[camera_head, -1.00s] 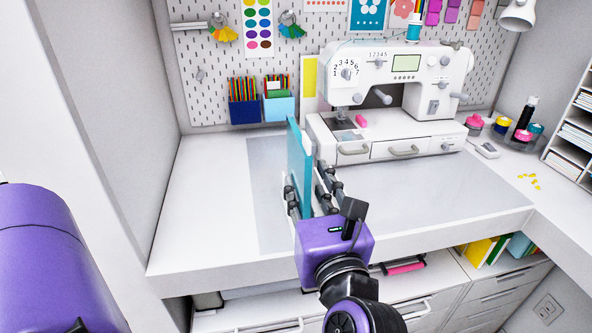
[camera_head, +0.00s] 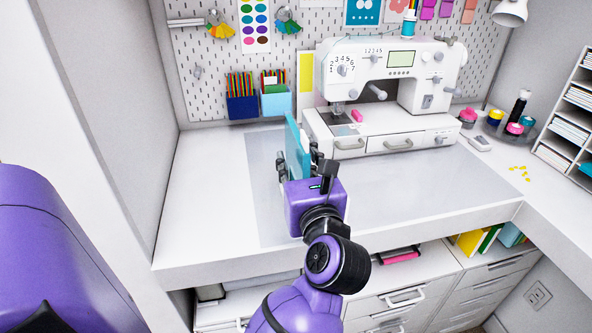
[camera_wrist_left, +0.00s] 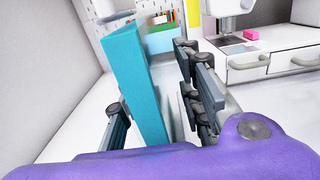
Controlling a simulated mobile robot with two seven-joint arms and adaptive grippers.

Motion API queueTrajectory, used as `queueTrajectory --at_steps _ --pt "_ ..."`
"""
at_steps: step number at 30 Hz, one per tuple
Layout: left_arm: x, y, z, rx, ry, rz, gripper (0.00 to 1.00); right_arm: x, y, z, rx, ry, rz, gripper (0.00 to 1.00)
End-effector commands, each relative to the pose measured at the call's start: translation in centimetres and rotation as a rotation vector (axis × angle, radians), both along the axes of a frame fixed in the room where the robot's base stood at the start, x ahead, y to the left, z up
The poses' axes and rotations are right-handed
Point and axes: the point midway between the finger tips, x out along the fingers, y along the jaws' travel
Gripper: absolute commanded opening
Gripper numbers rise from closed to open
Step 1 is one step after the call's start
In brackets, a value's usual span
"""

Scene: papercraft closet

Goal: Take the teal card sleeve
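The teal card sleeve (camera_head: 293,143) stands upright, edge toward me, over the left part of the desk mat, with its lower part hidden by my left gripper (camera_head: 299,165). In the left wrist view the sleeve (camera_wrist_left: 137,75) rises between the two dark fingers of my left gripper (camera_wrist_left: 160,108). The left finger is close beside it; a clear gap separates it from the right finger. The left gripper is open around the sleeve. I cannot tell whether the left finger touches it. My right gripper is not in view.
A white sewing machine (camera_head: 390,75) stands behind and right of the sleeve. Blue pen holders (camera_head: 243,107) hang on the pegboard behind. The grey mat (camera_head: 420,185) to the right is clear. The desk's front edge lies below my gripper.

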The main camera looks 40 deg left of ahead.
Motion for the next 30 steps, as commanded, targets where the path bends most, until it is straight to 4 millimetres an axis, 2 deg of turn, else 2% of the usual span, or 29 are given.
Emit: queueTrajectory --at_steps 1,7,22,26,30 --pt "0.0 0.0 0.0 0.000 0.000 0.000 0.24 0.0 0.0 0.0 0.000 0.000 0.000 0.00" --pt "0.0 0.0 0.0 0.000 0.000 0.000 0.00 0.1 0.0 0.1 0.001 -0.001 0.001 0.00" --pt "0.0 -0.1 0.4 0.000 -0.003 0.000 0.00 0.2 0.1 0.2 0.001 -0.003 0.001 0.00" --pt "0.0 -0.1 1.5 -0.002 -0.006 -0.001 0.00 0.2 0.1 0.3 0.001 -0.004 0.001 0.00" --pt "0.0 -0.1 3.6 -0.002 -0.009 0.000 0.00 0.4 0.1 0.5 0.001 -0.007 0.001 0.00"
